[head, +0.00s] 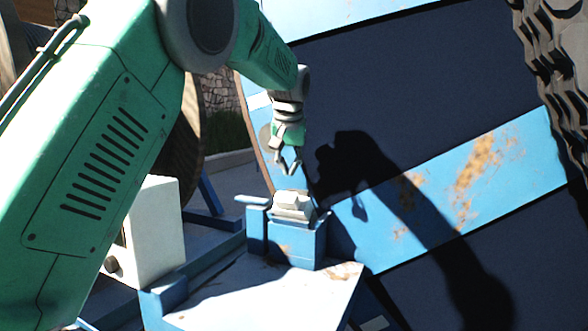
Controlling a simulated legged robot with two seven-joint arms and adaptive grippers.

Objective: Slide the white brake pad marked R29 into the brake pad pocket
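A small white block (293,203), possibly the brake pad, sits at the top of a blue block-shaped holder (295,243). No R29 mark is legible on it. The holder may be the brake pad pocket, but its opening cannot be made out. My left gripper (289,170) hangs just above the white block, pointing down, with a small visible gap between them. Its fingers are small and seen at an angle, so I cannot tell whether they are open or shut. It holds nothing that I can see. My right gripper is not in view.
A large blue and dark reel face (450,190) with rust patches rises close behind and right of the holder. A white box (153,230) with a dark knob stands at the left. A flat, pale blue plate (265,290) lies in front of the holder, with bare surface.

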